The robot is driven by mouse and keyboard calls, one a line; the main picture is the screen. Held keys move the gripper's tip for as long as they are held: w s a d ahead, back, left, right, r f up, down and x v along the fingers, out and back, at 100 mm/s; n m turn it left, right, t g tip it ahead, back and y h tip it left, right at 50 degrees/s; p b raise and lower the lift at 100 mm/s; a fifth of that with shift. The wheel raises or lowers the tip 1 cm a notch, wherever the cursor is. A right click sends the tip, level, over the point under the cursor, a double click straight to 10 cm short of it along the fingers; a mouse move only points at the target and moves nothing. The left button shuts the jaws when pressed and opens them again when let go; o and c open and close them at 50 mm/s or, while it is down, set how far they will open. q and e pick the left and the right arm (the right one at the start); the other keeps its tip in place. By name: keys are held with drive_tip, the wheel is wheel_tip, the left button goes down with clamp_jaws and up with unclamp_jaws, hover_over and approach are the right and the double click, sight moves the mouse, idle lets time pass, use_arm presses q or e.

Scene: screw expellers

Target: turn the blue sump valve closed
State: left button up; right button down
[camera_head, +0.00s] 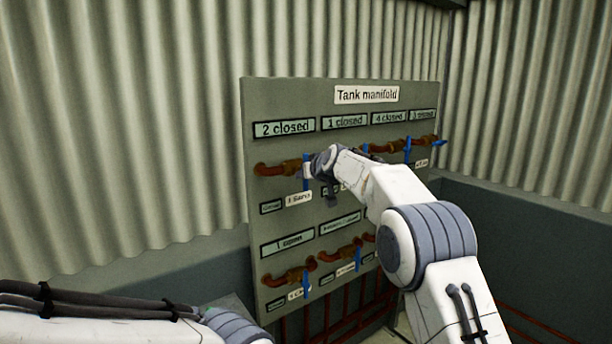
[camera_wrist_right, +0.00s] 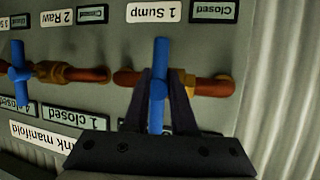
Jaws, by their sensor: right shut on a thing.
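The blue sump valve handle (camera_wrist_right: 160,52) is on a copper pipe stub at the top left of the manifold panel (camera_head: 325,225); its handle also shows in the head view (camera_head: 306,168). Its label reads "1 Sump" (camera_wrist_right: 153,12), with a "Closed" plate (camera_wrist_right: 212,10) beside it. The handle stands upright, across the pipe. My right gripper (camera_wrist_right: 160,88) is shut on the handle, one dark finger on each side. In the head view my wrist partly hides the grip. Only part of my left arm shows at bottom left; its gripper is out of frame.
Display strips read "2 closed" (camera_head: 284,128) and "1 closed" (camera_head: 345,121). A corrugated wall (camera_head: 130,130) stands behind.

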drive_tip(key=shift+w+d+r, duration=0.1)
drive_tip(key=shift+r, duration=0.25)
drive_tip(key=c, duration=0.7)
unclamp_jaws()
drive_tip(key=shift+c, duration=0.2)
drive_tip(key=shift+f, duration=0.15)
drive_tip(key=shift+f, duration=0.15)
drive_tip(key=b+v, duration=0.5)
drive_tip(key=v, duration=0.5)
drive_tip(key=shift+s, duration=0.3)
